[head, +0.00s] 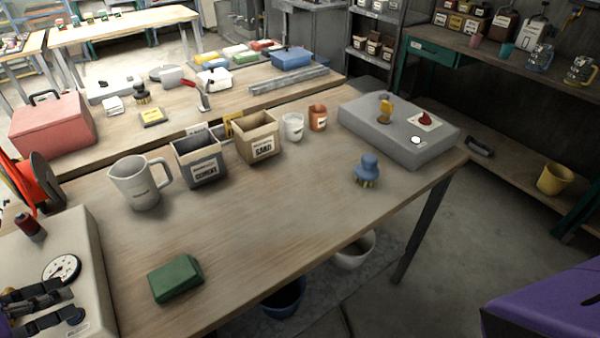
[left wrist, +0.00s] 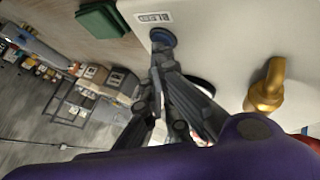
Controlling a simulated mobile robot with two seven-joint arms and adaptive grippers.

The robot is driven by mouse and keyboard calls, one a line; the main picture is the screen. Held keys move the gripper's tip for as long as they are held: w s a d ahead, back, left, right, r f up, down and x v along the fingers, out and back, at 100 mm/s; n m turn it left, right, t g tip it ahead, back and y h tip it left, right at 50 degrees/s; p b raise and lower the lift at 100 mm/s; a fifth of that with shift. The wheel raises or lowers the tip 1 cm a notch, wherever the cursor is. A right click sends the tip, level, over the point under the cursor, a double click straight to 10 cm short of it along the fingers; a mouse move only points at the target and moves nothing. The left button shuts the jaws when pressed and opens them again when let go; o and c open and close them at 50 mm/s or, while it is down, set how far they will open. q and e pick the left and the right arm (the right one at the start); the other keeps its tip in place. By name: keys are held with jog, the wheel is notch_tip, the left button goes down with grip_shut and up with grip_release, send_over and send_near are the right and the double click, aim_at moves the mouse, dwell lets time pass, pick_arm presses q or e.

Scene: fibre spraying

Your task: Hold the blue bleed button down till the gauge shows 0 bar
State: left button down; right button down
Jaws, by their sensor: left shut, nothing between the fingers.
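The blue bleed button (head: 74,314) sits on the front of a pale box (head: 85,245) at the left of the table. In the left wrist view the button (left wrist: 163,37) is by a "BLEED" label (left wrist: 154,17). My left gripper (head: 62,318) is shut and empty, its fingertips (left wrist: 162,56) right at the button's edge; I cannot tell if they press it. The round white gauge (head: 62,269) has a dark needle, too small to read. My right gripper is not in view.
A brass fitting (left wrist: 266,88) sticks out of the box near my left gripper. A green block (head: 176,279) lies to the right of the box. A measuring jug (head: 138,184) and labelled bins (head: 200,165) stand behind. The middle of the table is clear.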

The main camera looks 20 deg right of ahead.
pick_arm(q)
jog(key=shift+r, duration=0.1)
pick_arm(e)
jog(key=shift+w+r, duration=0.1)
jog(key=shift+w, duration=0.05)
pick_arm(q)
jog(key=shift+r+p, duration=0.35)
jog(key=shift+r, duration=0.4)
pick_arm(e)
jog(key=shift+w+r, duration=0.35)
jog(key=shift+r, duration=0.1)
